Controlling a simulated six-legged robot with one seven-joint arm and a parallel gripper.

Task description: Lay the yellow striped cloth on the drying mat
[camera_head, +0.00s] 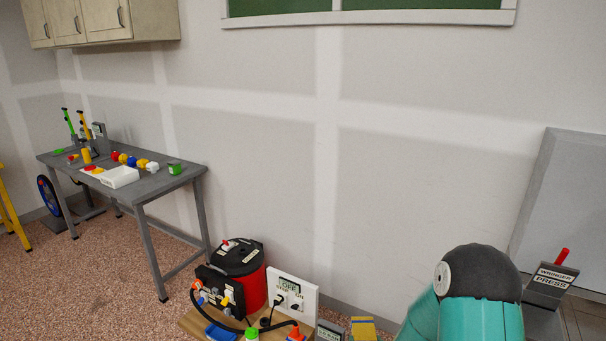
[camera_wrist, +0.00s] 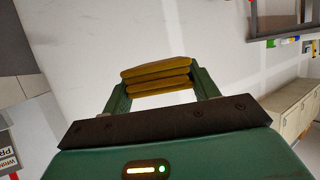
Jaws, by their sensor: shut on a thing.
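The yellow cloth (camera_wrist: 155,68) shows in the wrist view as a folded stack of several dark-yellow layers. Its stripes cannot be made out. My gripper (camera_wrist: 158,86) is shut on it, with one green finger at each side of the stack. The cloth is held up in front of a pale wall, apart from any surface that I can see. In the head view my gripper and the held cloth are out of sight. I cannot make out the drying mat in either view.
In the head view, a wringer press (camera_head: 551,281) with a red handle stands at the right. A red and black drum (camera_head: 238,268) and a switch panel (camera_head: 293,293) crowd the bottom middle. A grey table (camera_head: 160,184) with small coloured objects stands at the left.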

